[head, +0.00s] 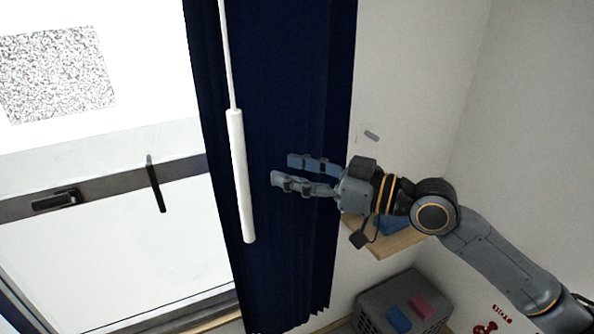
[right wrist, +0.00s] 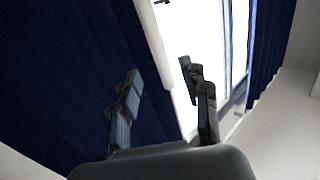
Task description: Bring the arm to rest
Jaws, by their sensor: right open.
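My right gripper (head: 282,171) is open and empty in the head view, in front of the dark blue curtain (head: 290,80). Its arm comes in from the lower right. A white cylindrical rod (head: 240,175) hangs on a thin pole just left of the fingertips, with a gap between them. The right wrist view shows both fingers (right wrist: 160,80) apart, with the curtain (right wrist: 60,80) behind and the bright window beyond. The white rod (right wrist: 152,45) also shows there, partly hidden. My left gripper is not in view.
A wooden shelf (head: 385,243) with a blue item on it is partly hidden behind my right arm. A grey crate (head: 375,310) with a blue and a pink block stands at the bottom. The window (head: 110,260) with a dark handle (head: 55,200) is at the left.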

